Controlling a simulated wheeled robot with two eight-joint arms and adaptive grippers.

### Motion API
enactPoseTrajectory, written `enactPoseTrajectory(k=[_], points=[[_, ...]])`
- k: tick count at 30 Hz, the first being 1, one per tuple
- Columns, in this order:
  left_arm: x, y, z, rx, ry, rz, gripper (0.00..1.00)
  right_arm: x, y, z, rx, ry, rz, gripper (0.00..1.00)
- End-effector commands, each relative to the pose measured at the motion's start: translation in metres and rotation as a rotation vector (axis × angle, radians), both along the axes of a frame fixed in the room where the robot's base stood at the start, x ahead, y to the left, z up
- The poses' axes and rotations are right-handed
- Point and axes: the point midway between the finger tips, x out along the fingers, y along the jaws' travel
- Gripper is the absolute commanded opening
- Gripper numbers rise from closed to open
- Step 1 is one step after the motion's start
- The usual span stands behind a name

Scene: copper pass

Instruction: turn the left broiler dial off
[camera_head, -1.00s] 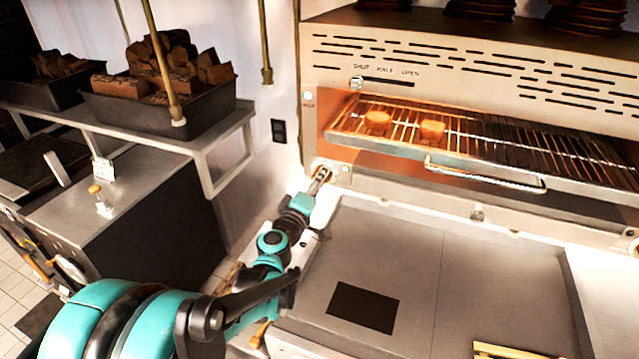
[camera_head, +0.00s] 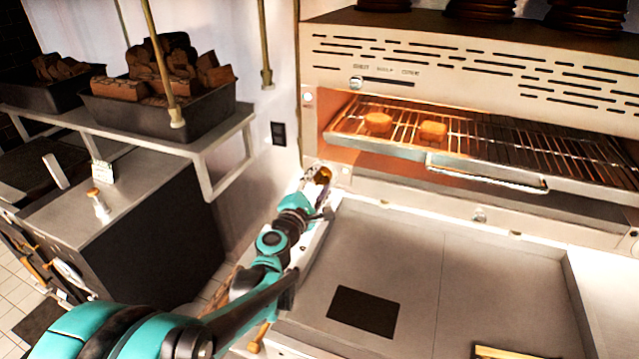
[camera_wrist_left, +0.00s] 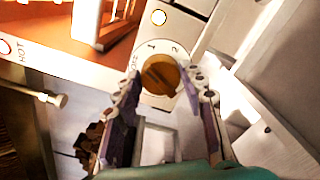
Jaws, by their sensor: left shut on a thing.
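The left broiler dial (camera_wrist_left: 160,74) is a brass-coloured knob on a pale round plate with marks 1 and 2 and a partly hidden OFF. In the head view the dial (camera_head: 323,174) sits at the lower left corner of the broiler (camera_head: 420,65). My left gripper (camera_wrist_left: 161,78) has its two fingers on either side of the knob and is shut on it. In the head view the left gripper (camera_head: 318,184) partly covers the dial plate. Which mark the knob points to cannot be told. My right gripper is not in view.
Two toasted pieces (camera_head: 379,122) lie on the broiler's wire rack (camera_head: 480,140). A flat griddle (camera_head: 420,255) lies below, right of my arm. A shelf (camera_head: 215,140) with a dark bin of logs (camera_head: 140,110) stands to the left.

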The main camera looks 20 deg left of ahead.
Motion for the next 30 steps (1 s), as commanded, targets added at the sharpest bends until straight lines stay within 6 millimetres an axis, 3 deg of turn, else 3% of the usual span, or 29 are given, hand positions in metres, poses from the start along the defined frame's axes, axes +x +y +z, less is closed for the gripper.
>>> enactPoseTrajectory(k=[15, 30], points=[[-0.0006, 0.001, -0.0002, -0.373, -0.022, 0.001, 0.12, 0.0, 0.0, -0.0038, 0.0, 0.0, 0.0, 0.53], [-0.0009, 0.0009, -0.0003, -0.467, -0.026, 0.001, 0.12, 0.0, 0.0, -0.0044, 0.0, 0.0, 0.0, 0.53]])
